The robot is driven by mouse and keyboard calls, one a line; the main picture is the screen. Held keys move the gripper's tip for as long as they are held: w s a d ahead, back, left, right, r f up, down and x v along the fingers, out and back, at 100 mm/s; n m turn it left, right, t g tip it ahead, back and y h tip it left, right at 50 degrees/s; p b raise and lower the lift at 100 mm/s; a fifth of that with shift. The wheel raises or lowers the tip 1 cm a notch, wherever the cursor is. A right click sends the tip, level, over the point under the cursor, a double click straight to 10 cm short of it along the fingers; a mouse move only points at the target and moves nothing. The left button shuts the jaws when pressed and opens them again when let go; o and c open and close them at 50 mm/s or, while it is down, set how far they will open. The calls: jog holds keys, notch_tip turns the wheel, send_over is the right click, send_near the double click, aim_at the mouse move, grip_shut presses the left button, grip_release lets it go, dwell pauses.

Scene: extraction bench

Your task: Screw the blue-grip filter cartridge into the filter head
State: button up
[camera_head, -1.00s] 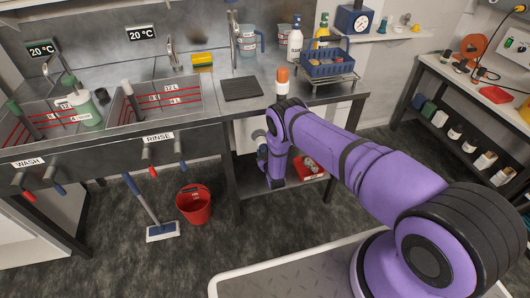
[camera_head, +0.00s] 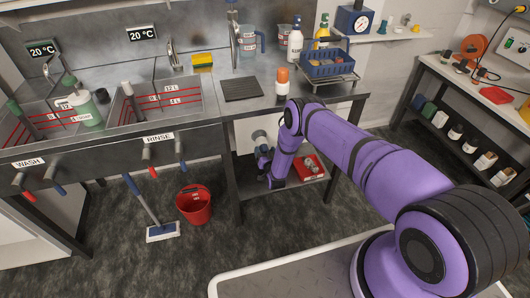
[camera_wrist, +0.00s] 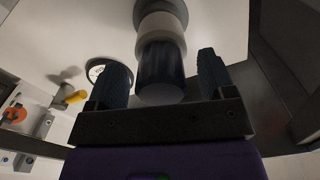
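In the wrist view the cartridge's dark blue ribbed grip (camera_wrist: 160,68) hangs between my fingers, its pale round end toward the camera. Above it are a pale collar (camera_wrist: 161,25) and a dark part at the top edge, probably the filter head (camera_wrist: 160,5). The joint between cartridge and head cannot be made out clearly. My gripper (camera_wrist: 163,72) is open, one finger on each side of the grip, with a gap showing at both sides. In the head view my wrist is under the bench, and the fingers are not clear.
A round gauge (camera_wrist: 97,70) and a yellow valve handle (camera_wrist: 76,97) are left of the cartridge. The bench top (camera_head: 262,105) is above my wrist. A red tray (camera_head: 308,168) sits on the lower shelf to the right. A red bucket (camera_head: 194,205) stands on the floor at left.

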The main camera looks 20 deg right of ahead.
jog(key=s, duration=1)
jog(key=shift+s, duration=0.4)
jog(key=shift+s, duration=0.1)
